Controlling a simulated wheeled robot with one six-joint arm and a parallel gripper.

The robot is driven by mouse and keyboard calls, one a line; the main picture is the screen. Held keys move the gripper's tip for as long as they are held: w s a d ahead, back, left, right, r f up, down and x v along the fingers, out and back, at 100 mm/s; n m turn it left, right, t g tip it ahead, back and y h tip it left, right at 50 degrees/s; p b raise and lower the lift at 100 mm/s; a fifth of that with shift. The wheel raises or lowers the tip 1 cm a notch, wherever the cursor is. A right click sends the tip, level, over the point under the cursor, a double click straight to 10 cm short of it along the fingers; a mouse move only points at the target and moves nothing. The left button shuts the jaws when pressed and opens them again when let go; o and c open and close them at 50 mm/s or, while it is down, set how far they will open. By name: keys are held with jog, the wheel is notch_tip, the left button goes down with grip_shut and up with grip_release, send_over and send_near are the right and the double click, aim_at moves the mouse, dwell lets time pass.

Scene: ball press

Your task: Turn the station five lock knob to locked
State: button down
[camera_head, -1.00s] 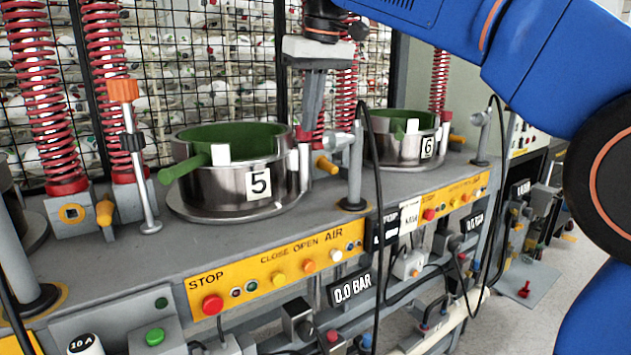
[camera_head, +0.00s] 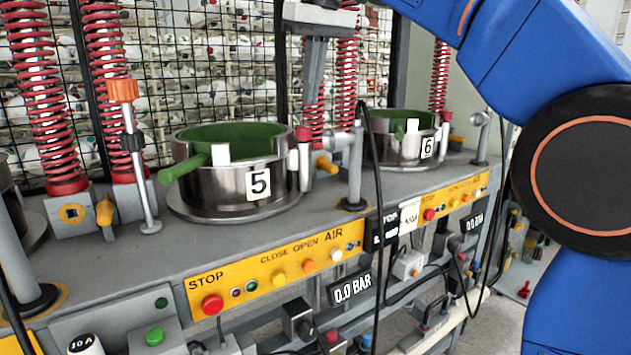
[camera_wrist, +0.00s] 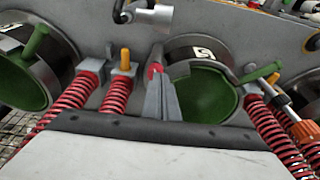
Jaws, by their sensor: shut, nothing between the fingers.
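The station five bowl (camera_head: 236,190) is a steel ring with a green inside, a green handle and a "5" label; it also shows in the wrist view (camera_wrist: 205,90). A red-capped post (camera_head: 304,150) stands at its right side. An orange knob (camera_head: 325,166) sits on a grey block just right of that post, and shows in the wrist view (camera_wrist: 125,59). A yellow-orange knob (camera_head: 105,211) is left of the bowl. I cannot tell which knob is the lock. My gripper (camera_head: 310,100) is shut and empty, pointing down above the red-capped post's area.
An orange-topped rod (camera_head: 135,150) stands left of the bowl, and a grey post with a black cable (camera_head: 356,165) stands right. The station six bowl (camera_head: 405,150) is farther right. A yellow button panel (camera_head: 270,275) runs along the front.

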notch_tip(320, 180, down, 6)
jog(key=shift+w+d+f, duration=0.15)
jog(key=shift+w+d, duration=0.15)
jog(key=shift+w, duration=0.1)
dwell(0.5)
jog(key=shift+w+a, duration=0.1)
dwell(0.5)
jog(key=shift+a, duration=0.1)
dwell(0.4)
notch_tip(320, 180, up, 6)
jog(key=shift+s+d, duration=0.25)
jog(key=shift+s, duration=0.15)
dwell(0.5)
jog(key=shift+s, duration=0.1)
